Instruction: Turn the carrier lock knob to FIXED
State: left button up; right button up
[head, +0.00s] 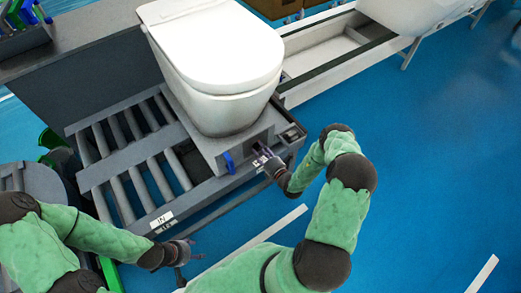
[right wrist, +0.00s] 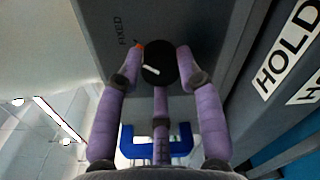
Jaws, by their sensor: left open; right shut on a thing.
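The carrier lock knob (right wrist: 158,62) is round and black with a short white line, seen in the right wrist view on the grey carrier face (right wrist: 118,15). The word FIXED (right wrist: 121,32) is printed beside it, with a small orange mark near the knob's edge. The white line lies at a slant on the knob's lower left part. My right gripper (right wrist: 160,65) has its purple fingers closed around the knob; it also shows at the carrier front in the head view (head: 265,159). My left gripper (head: 180,252) is open and empty, low in front of the roller conveyor.
A white toilet (head: 215,60) stands on the carrier. A blue handle (head: 229,162) sits left of my right gripper. The roller conveyor (head: 130,135) lies to the left. A HOLD label (right wrist: 288,50) is on a grey rail.

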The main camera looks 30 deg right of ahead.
jog(key=shift+d+r+m, duration=0.1)
jog(key=shift+d+m, duration=0.05)
jog(key=shift+m, duration=0.35)
jog(key=o, duration=1.2)
jog(key=shift+c, duration=0.2)
jog(key=shift+s, duration=0.1)
jog(key=shift+s, duration=0.2)
jog(key=s, duration=1.1)
jog(key=shift+s+d+r, duration=0.2)
jog(key=shift+d, duration=0.2)
